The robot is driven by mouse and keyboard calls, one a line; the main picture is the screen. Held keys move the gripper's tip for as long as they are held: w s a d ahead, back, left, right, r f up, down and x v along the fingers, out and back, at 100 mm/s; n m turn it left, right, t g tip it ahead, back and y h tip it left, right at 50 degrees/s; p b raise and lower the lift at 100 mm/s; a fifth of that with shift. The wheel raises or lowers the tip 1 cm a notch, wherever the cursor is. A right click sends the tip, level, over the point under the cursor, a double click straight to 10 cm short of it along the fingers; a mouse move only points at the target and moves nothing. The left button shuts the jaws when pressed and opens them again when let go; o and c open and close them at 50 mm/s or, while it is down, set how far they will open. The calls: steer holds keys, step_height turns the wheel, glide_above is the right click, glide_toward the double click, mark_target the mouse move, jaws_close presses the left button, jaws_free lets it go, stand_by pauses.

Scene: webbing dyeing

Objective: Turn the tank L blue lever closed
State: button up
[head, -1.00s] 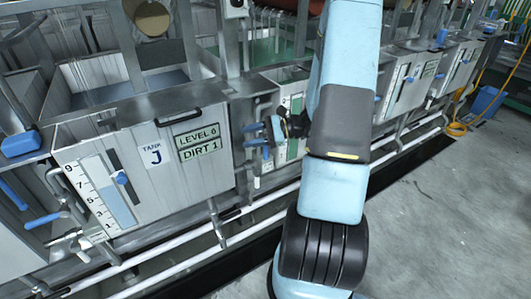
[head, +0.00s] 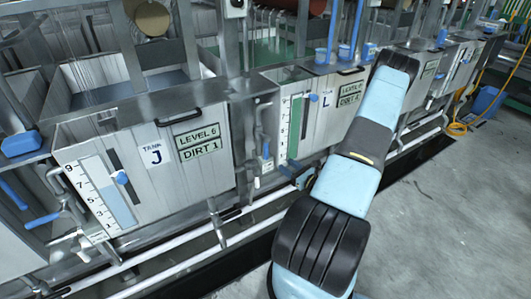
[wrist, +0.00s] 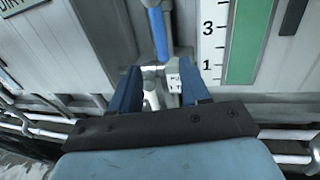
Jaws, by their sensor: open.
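Tank L (head: 335,118) stands mid-picture in the head view, with its label and a green level gauge on the front. Its blue lever (head: 266,151) is small at the left of the gauge. In the wrist view the blue lever (wrist: 158,32) stands roughly upright above a white valve fitting (wrist: 150,85). My gripper (wrist: 160,86) is open, its two blue fingers either side of that fitting in the picture; I cannot tell whether they touch it. In the head view my gripper (head: 291,172) is low in front of tank L, partly hidden by my arm.
Tank J (head: 140,175) is at the left with its own gauge and blue handles beside it. White pipes (head: 215,232) run along the tanks' lower front. A yellow hose (head: 457,128) and blue bin (head: 487,99) are at the right. The grey floor is clear.

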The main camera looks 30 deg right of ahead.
mark_target(266, 151)
steer(key=x, duration=1.3)
steer(key=shift+w+a+f, duration=0.1)
steer(key=shift+w, duration=0.2)
jaws_close()
